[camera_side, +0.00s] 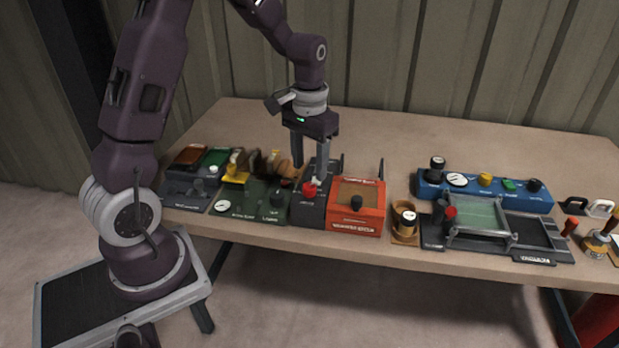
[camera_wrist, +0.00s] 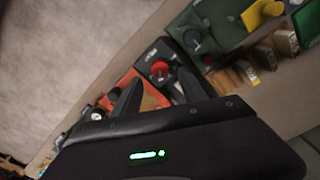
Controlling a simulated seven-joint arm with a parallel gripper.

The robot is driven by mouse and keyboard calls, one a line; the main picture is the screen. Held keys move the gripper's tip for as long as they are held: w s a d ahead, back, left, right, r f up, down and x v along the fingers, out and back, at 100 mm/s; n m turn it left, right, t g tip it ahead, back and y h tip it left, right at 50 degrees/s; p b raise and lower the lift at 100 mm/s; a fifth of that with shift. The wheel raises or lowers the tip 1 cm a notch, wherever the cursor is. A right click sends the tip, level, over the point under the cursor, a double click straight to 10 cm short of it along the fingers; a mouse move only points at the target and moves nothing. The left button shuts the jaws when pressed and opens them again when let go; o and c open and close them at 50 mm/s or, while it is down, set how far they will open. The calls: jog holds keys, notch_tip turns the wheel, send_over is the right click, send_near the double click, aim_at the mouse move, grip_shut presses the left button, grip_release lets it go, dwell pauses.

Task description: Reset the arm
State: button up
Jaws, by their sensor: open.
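My gripper (camera_side: 310,172) hangs from my arm, pointing down above the left half of the workbench. Its two fingers are apart, and nothing shows between them. The fingertips are over or just behind a dark box with a red knob (camera_side: 309,190); I cannot tell whether they touch it. In the wrist view the gripper (camera_wrist: 160,88) has its two dark fingers spread in front of the dark box's red knob (camera_wrist: 160,69) and the orange box (camera_wrist: 150,100).
The orange box (camera_side: 356,222) stands right of the fingers, a green box (camera_side: 245,208) to the left. Further right are a blue panel (camera_side: 520,197) and a dark tray-like fixture (camera_side: 530,232). The rear of the wooden bench (camera_side: 430,133) is clear.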

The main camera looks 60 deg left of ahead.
jog(key=shift+r, duration=0.8)
jog(key=s+d+r+m+t, duration=0.1)
jog(key=s+d+r, duration=0.2)
jog(key=r, duration=0.2)
jog(key=s+d+r+t, duration=0.1)
jog(key=s+d+r, duration=0.2)
jog(key=s+r, duration=0.15)
jog(key=s+d+r+m+t, duration=0.1)
jog(key=s+d+r, duration=0.1)
jog(key=s, duration=0.4)
jog(key=s+d+r+m+t, duration=0.1)
jog(key=s+d+r+t, duration=0.1)
jog(key=s+d, duration=0.2)
jog(key=s, duration=0.3)
jog(key=shift+s+d+t, duration=0.15)
jog(key=shift+s+t, duration=0.05)
jog(key=shift+t, duration=0.1)
